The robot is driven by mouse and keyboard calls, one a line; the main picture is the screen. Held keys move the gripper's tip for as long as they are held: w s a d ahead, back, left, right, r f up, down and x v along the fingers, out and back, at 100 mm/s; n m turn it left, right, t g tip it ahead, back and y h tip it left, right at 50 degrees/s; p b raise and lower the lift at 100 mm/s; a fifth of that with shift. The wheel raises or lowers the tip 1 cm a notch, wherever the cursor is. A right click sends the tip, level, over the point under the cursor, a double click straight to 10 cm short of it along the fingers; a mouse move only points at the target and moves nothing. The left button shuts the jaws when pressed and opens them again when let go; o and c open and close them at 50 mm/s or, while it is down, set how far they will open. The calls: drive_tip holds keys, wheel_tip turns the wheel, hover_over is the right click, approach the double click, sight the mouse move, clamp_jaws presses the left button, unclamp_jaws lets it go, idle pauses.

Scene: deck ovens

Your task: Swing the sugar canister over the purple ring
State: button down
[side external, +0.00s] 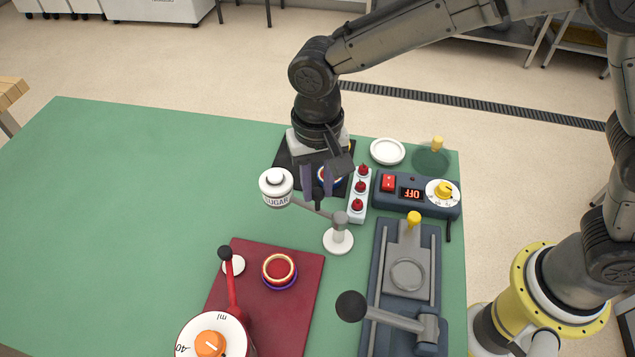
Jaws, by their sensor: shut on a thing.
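The white sugar canister (276,190), lettered SUGAR, hangs at the left end of a grey swing arm (311,208). The arm runs to a pivot post on a round white base (338,241). My gripper (319,190) points down and is shut on a dark knob (318,203) that stands on the swing arm, between canister and post. A purple ring (283,287) shows around the foot of a red dish with a cream rim, on the maroon board (307,262). The canister is behind and above this board, not over the ring.
A dark mat with a blue-rimmed dish (323,182) is partly hidden behind my gripper. A white strip with red knobs (358,194), a control box reading OFF (411,206) and a sliding fixture (408,315) stand right. The green table's left side is clear.

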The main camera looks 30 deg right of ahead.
drive_tip(key=shift+a, duration=0.1)
drive_tip(key=n, duration=0.3)
drive_tip(key=shift+s+a, duration=0.35)
drive_tip(key=s+n, duration=0.1)
drive_tip(key=n, duration=0.2)
drive_tip(key=s+a+n, duration=0.1)
drive_tip(key=n, duration=0.2)
drive_tip(key=s+n, duration=0.1)
drive_tip(key=n, duration=0.2)
drive_tip(key=shift+s+a+r, duration=0.1)
drive_tip(key=shift+s+a, duration=0.05)
drive_tip(key=shift+a, duration=0.1)
drive_tip(key=shift+n, duration=0.3)
drive_tip(key=c, duration=0.7)
unclamp_jaws()
drive_tip(key=shift+o, duration=0.2)
wheel_tip(320, 180, up, 14)
